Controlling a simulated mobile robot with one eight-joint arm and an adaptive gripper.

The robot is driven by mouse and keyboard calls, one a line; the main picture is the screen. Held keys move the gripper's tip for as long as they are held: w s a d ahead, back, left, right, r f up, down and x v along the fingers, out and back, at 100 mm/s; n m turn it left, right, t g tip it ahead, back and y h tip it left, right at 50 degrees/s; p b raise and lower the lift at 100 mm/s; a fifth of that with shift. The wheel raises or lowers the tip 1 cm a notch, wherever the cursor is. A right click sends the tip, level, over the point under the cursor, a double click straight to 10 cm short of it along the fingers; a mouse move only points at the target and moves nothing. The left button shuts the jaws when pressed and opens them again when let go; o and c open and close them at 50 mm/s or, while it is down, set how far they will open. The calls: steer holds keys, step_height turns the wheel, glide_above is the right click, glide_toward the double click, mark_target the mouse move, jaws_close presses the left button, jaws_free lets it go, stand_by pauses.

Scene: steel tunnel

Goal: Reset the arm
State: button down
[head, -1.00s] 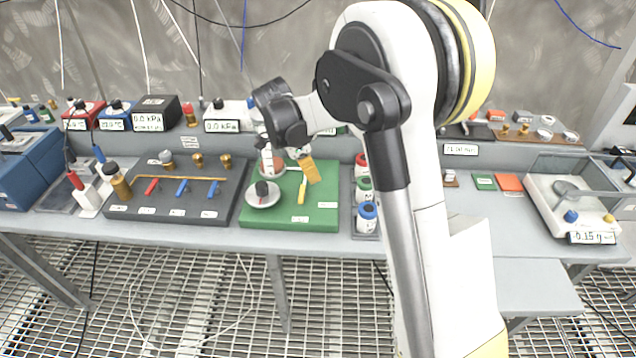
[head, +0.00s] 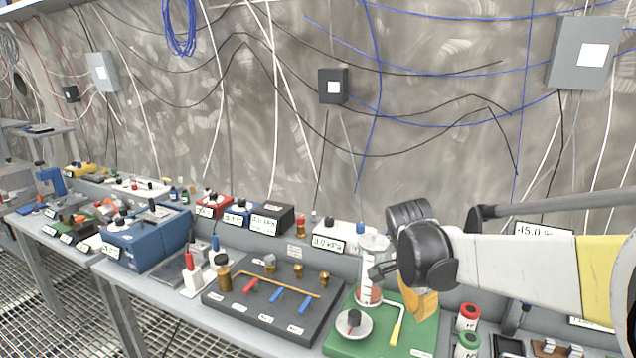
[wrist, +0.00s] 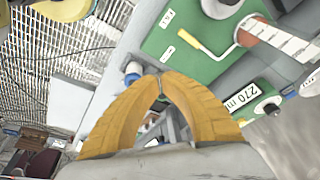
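My arm (head: 530,268) reaches in from the right edge of the head view, over the bench. My gripper (head: 422,302) hangs at its end, with orange fingers angled down above the right part of the green board (head: 375,335). In the wrist view the fingertips of my gripper (wrist: 160,78) meet in an arch, and I see nothing held between them. The green board (wrist: 180,45) lies beyond the tips there. A clear cylinder with reddish content (head: 369,275) stands just left of my gripper in the head view.
Red-topped (head: 467,318) and green-topped containers stand right. Cables hang on the wall behind.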

steer(key=s+a+r+n+t+y, duration=0.1)
steer(key=s+a+r+n+t, duration=0.1)
steer(key=s+n, duration=0.5)
steer(key=s+a+r+n+t+y, duration=0.1)
steer(key=s+a+r+n+t, duration=0.1)
steer(key=s+n, duration=0.5)
steer(key=s+t, duration=0.1)
steer(key=s, duration=0.4)
steer(key=shift+t+y, duration=0.3)
steer(key=shift+y, duration=0.1)
